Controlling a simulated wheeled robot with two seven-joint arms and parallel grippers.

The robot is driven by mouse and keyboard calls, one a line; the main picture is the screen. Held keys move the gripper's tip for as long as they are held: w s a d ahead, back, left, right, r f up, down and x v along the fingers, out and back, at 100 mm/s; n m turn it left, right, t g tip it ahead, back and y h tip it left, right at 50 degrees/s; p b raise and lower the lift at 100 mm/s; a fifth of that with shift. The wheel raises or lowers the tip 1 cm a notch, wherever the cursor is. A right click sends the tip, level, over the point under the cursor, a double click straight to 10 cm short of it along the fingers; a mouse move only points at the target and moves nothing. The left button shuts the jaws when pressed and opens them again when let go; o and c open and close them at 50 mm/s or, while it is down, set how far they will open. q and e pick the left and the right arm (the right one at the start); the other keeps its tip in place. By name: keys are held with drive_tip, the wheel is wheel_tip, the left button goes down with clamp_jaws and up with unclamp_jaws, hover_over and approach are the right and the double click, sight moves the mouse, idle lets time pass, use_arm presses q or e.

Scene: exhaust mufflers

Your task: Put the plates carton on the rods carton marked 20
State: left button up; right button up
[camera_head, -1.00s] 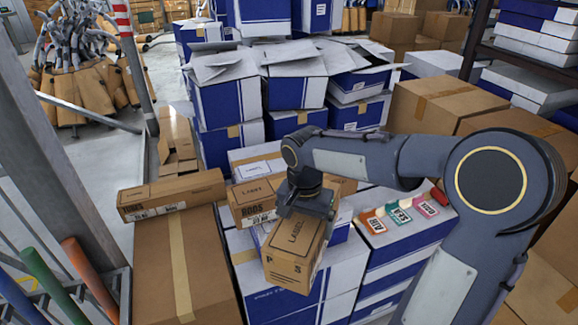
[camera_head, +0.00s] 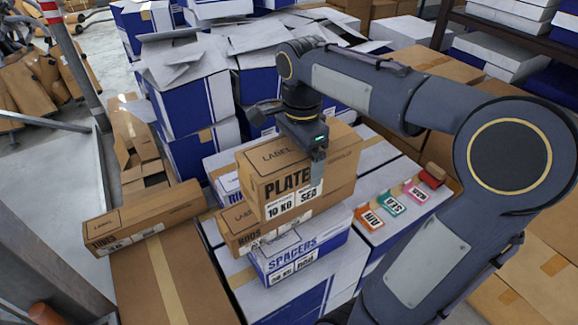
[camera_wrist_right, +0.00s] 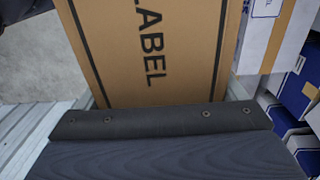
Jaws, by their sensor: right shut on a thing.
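The brown plates carton (camera_head: 289,188) is upright in the head view, its PLATE, 10 KG and SEA print facing me. My right gripper (camera_head: 318,165) is shut on it from above. It also fills the right wrist view (camera_wrist_right: 150,50), with LABEL on its top. A long brown rods carton (camera_head: 238,226) lies below it, mostly covered; its number is hidden. I cannot tell whether the two touch. My left gripper is not in view.
A white and blue spacers carton (camera_head: 300,252) sits in front of the middle rods carton. Orange, green and pink tags (camera_head: 391,204) and a red stamp-like object (camera_head: 432,176) lie to the right. Open blue and white boxes (camera_head: 185,85) stand behind.

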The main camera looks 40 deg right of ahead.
drive_tip(key=w+d+f, duration=0.1)
drive_tip(key=w+f, duration=0.1)
drive_tip(key=f, duration=0.1)
drive_tip(key=w+d+f+p, duration=0.1)
drive_tip(key=w+f, duration=0.1)
drive_tip(key=f, duration=0.1)
drive_tip(key=w+d+f, duration=0.1)
drive_tip(key=w+f, duration=0.2)
drive_tip(key=shift+f+p, duration=0.3)
drive_tip(key=shift+f, duration=0.2)
drive_tip(key=shift+f, duration=0.2)
drive_tip(key=o, duration=1.3)
drive_tip(key=shift+o, duration=0.5)
